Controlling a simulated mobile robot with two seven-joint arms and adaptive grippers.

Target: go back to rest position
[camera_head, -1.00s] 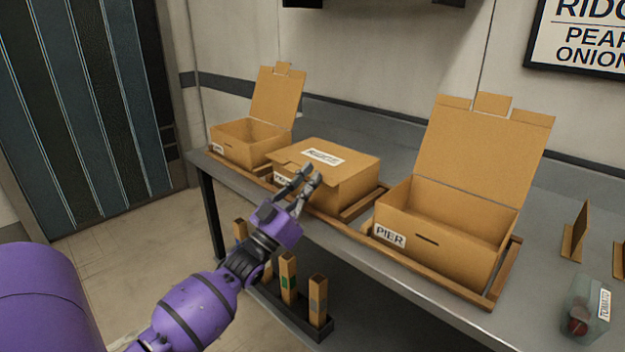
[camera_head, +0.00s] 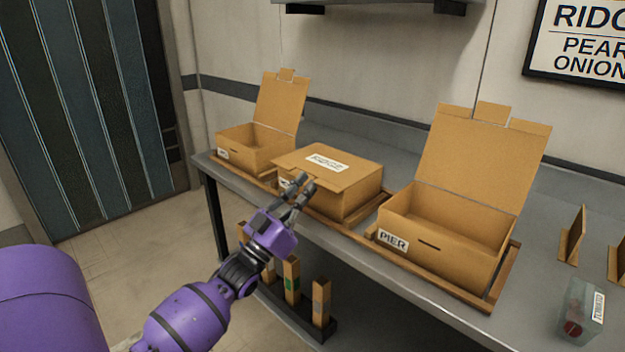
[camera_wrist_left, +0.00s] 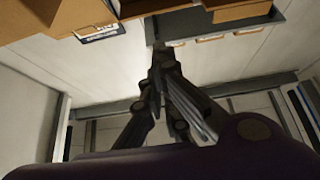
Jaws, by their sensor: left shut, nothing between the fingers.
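My left gripper (camera_head: 304,182) is shut and empty in the head view, in front of the closed middle box. Its closed fingers (camera_wrist_left: 160,55) also show in the left wrist view. The closed cardboard box (camera_head: 350,196) has a white RIDGE label on its lid and sits on a wooden tray. The gripper overlaps its near left corner in the picture; I cannot tell whether they touch. My right gripper is not in view.
An open box (camera_head: 440,259) labelled PIER stands right of the middle box, and another open box (camera_head: 258,152) stands left. A rack with upright posts (camera_head: 321,300) stands below the table edge. Floor at left is clear.

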